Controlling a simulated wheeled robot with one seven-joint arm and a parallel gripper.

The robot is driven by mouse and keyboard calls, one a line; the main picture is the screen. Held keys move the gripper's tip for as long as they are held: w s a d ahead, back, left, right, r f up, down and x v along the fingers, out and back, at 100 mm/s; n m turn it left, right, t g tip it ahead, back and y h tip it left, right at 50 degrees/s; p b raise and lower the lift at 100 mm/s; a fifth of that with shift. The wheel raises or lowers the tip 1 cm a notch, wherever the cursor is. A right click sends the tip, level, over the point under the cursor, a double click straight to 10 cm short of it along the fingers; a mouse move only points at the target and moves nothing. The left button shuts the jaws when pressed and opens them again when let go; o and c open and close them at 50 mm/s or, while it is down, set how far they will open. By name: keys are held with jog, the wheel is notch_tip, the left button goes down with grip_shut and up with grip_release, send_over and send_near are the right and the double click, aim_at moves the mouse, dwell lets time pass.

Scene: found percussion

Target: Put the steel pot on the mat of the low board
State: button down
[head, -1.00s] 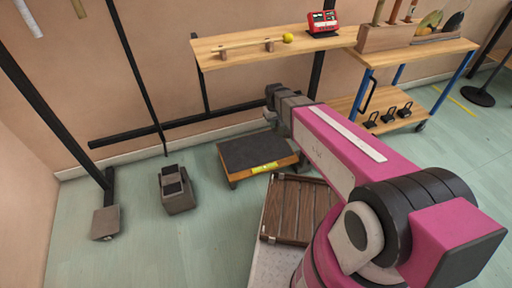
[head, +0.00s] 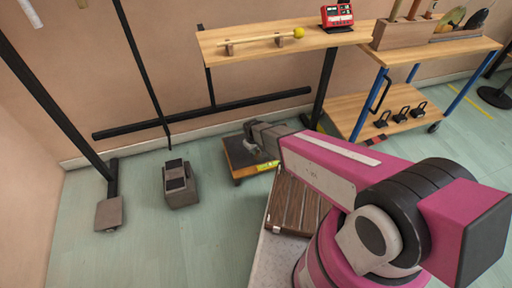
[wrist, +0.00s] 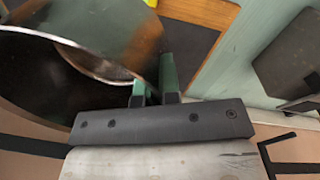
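The steel pot (wrist: 45,85) fills the left of the wrist view, with a shiny rim and a dark inside. My gripper (wrist: 153,90) has its green-padded fingers close together on either side of the pot's wall, shut on it. In the head view my gripper (head: 258,145) is over the low board (head: 240,176). The board is wooden, with a dark mat (head: 234,150) on top and a yellow label at its front. The mat also shows beyond the fingers in the wrist view (wrist: 190,48). I cannot tell whether the pot touches the mat.
A wall shelf (head: 230,47) holds a rod on supports, a yellow ball and a red device. A grey pedal-like block (head: 180,190) stands on the floor to the left. A slatted brown crate (head: 293,205) is near my base. A blue-legged cart (head: 350,105) is at right.

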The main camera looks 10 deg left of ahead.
jog(key=shift+w+a+f, duration=0.4)
jog(key=shift+w+f, duration=1.15)
jog(key=shift+f, duration=0.1)
jog(key=shift+w+a+f, duration=0.45)
jog(key=shift+w+f, duration=1.15)
jog(key=shift+w+a+f, duration=0.4)
jog(key=shift+w+f, duration=1.15)
jog(key=shift+f, duration=0.1)
jog(key=shift+f, duration=0.15)
jog(key=c, duration=1.3)
grip_release()
jog(key=shift+c, duration=0.2)
jog(key=r, duration=1.2)
jog(key=shift+s+a+r, duration=0.15)
jog(key=shift+s+a, duration=0.05)
jog(key=shift+s, duration=0.1)
